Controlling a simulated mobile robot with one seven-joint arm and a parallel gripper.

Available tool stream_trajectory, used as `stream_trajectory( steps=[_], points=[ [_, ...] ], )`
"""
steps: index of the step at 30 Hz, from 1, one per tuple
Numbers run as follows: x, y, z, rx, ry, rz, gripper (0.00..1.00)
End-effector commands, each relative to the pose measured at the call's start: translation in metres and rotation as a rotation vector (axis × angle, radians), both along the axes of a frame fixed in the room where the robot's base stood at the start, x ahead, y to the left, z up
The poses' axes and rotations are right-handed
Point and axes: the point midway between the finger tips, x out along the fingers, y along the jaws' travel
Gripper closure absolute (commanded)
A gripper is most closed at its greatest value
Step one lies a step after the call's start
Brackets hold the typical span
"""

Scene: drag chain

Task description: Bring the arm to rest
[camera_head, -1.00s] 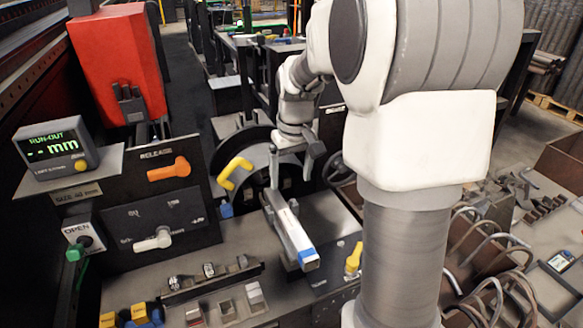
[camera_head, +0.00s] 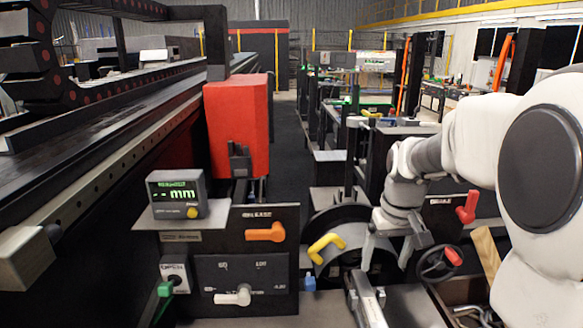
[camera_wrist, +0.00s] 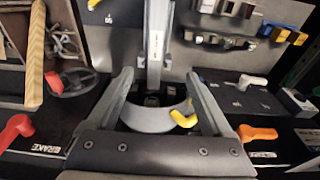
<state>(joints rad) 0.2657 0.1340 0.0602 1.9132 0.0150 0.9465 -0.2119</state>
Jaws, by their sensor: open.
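My white and grey arm comes in from the right in the head view and bends down over the bench. My gripper (camera_head: 388,254) points down beside the black wheel (camera_head: 345,232) with the yellow handle (camera_head: 326,246). In the wrist view my gripper (camera_wrist: 159,76) has its two fingers wide apart with nothing held between them. A long grey bar (camera_wrist: 158,40) lies beyond the fingertips. It also shows in the head view (camera_head: 368,302), below the gripper. I cannot tell how far the fingertips are above it.
A black panel carries an orange lever (camera_head: 265,233) and a white lever (camera_head: 233,297). A display (camera_head: 177,195) stands on its left. A red block (camera_head: 237,125) stands behind. A red lever (camera_head: 467,207) and a handwheel (camera_head: 438,263) are right of the gripper. An aisle (camera_head: 292,150) is open behind.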

Motion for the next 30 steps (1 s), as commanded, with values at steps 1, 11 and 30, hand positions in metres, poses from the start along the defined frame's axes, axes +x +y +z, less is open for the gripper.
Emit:
stream_trajectory(
  steps=[1,11,30],
  points=[
    [-0.009,0.007,0.013,-0.007,-0.021,0.003,0.16],
    [-0.088,0.049,0.065,-0.027,-0.153,0.005,0.16],
    [-0.197,0.086,0.075,0.009,-0.342,0.005,0.16]
  ],
)
